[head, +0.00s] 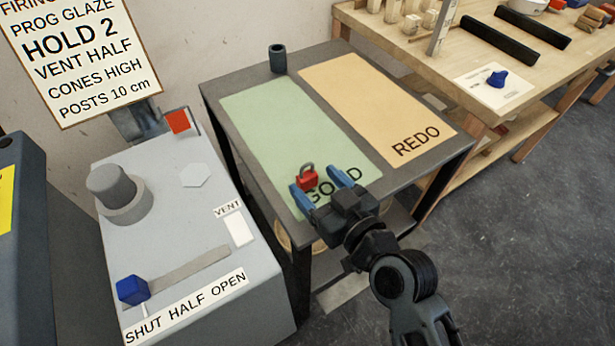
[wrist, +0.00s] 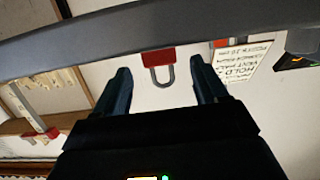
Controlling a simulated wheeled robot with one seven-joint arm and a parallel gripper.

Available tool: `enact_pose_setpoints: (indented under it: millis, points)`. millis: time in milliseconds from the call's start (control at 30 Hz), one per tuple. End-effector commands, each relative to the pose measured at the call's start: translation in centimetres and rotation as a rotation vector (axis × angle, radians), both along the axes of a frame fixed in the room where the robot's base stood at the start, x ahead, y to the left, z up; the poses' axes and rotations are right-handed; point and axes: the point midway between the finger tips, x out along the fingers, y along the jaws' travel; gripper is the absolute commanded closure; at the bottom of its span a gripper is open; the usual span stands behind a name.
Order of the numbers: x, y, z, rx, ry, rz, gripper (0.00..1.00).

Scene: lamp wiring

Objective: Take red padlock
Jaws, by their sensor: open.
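The red padlock (head: 307,181) has a grey shackle and shows on the green GOOD area (head: 265,115) of the dark table. My gripper (head: 319,187), with blue fingertips, is open at the near end of that area, with the padlock showing between or just beyond its fingers. In the wrist view my gripper (wrist: 160,88) has its two dark fingers apart, and the padlock (wrist: 158,57) appears in the gap between them, shackle towards the gripper's palm. Nothing is held. I cannot tell how far the fingertips are from the padlock.
An orange REDO area (head: 370,100) lies beside the green one. A dark cup (head: 277,58) stands at the table's back corner. A grey control box (head: 190,230) with a blue-knobbed lever (head: 133,290) is at left. A wooden workbench (head: 440,70) is at right.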

Motion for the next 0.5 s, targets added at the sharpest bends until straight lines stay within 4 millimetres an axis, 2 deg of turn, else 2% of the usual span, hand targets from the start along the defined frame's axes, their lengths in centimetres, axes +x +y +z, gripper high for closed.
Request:
enact_pose_setpoints:
  millis: [500]
  points:
    - [4.4, 3.1, -1.8, 0.000, 0.000, -0.001, 0.28]
